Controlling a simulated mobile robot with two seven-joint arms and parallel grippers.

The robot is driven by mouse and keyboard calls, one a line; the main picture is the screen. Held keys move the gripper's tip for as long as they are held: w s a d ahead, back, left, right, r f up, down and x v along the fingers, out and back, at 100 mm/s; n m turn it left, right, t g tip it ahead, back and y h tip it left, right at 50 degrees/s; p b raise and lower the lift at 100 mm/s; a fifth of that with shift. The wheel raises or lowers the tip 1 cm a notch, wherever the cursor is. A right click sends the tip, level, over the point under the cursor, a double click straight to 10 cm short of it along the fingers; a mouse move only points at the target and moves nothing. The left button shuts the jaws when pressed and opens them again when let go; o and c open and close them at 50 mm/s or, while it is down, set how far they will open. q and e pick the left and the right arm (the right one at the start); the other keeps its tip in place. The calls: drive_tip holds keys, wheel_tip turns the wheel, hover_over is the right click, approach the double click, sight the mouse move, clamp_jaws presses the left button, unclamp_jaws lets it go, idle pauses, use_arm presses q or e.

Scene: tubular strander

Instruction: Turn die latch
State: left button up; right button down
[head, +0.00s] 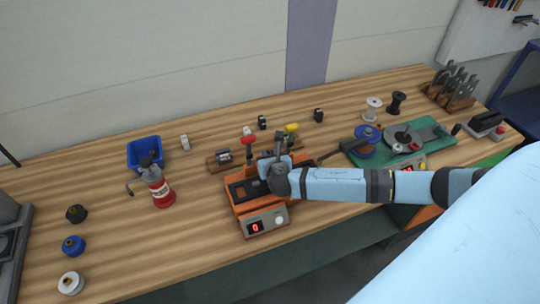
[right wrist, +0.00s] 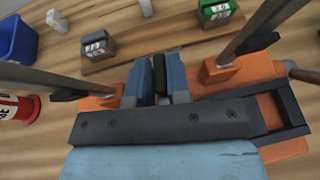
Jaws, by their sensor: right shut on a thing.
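An orange machine (head: 246,224) with a red digit display stands near the front edge of the table. My right gripper (head: 276,162) is over the middle of it, pointing away from me. In the right wrist view my two blue fingers (right wrist: 159,78) are closed around a narrow upright black piece (right wrist: 160,72), which looks like the die latch. Its lower part is hidden by the gripper body. Grey bars rise from orange blocks (right wrist: 229,72) on both sides of the fingers. My left gripper is not in view.
A red knob (head: 248,140) and a yellow knob (head: 291,128) show close by the gripper. A blue bin (head: 145,152) and a red bottle (head: 160,192) stand left. A green-based device (head: 396,155) stands right. Spools (head: 73,246) sit far left. Table between bottle and spools is clear.

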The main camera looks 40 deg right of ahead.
drive_tip(key=shift+m+g+h, duration=0.4)
drive_tip(key=shift+m+h, duration=0.3)
drive_tip(key=shift+h, duration=0.1)
drive_tip(key=c, duration=1.2)
unclamp_jaws()
drive_tip(key=shift+o, duration=0.2)
